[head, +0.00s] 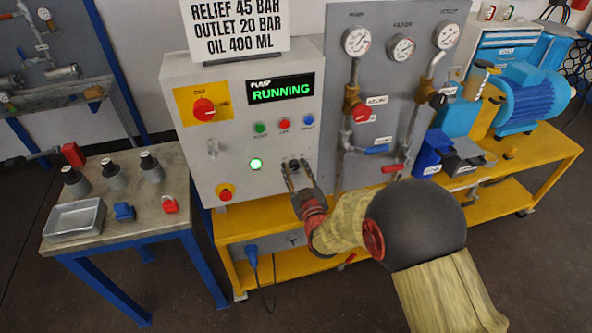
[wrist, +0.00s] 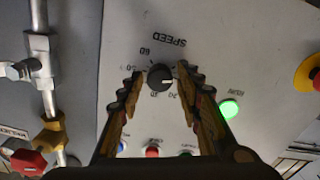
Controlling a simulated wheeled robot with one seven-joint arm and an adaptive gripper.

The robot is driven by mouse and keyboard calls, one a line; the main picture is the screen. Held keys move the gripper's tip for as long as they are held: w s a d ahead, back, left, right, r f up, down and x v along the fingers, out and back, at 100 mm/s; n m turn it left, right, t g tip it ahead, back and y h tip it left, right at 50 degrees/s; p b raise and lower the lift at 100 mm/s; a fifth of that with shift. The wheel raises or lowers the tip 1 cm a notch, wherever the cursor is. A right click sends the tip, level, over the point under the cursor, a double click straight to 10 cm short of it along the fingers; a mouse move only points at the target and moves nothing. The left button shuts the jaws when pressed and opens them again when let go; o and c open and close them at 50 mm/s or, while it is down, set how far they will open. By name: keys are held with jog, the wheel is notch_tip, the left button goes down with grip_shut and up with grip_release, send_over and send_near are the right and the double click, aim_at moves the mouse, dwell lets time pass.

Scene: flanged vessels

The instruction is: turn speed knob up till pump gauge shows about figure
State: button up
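The dark round speed knob (wrist: 160,77) is on the grey control cabinet (head: 240,165), with SPEED and numbers printed around it, upside down in the wrist view. A white mark shows on the right side of the knob there. My gripper (wrist: 160,72) is open, one finger on each side of the knob, with a small gap showing on both sides. In the head view my gripper (head: 298,170) is at the cabinet's lower right front. The pump gauge (head: 357,40) is the left of three dials; its needle is too small to read.
The display (head: 281,88) reads PUMP RUNNING. A lit green lamp (head: 256,164), a red emergency button (head: 226,192) and a red rotary switch (head: 204,109) are on the cabinet. Small buttons (head: 284,124) sit above the knob. Pipes and valves (head: 362,112) stand to the right.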

grip_shut()
jog(key=shift+m+b, duration=0.9)
jog(key=shift+m, duration=0.5)
jog(key=shift+o, duration=1.3)
grip_release()
jog(key=shift+o, duration=0.2)
jog(key=v, duration=1.2)
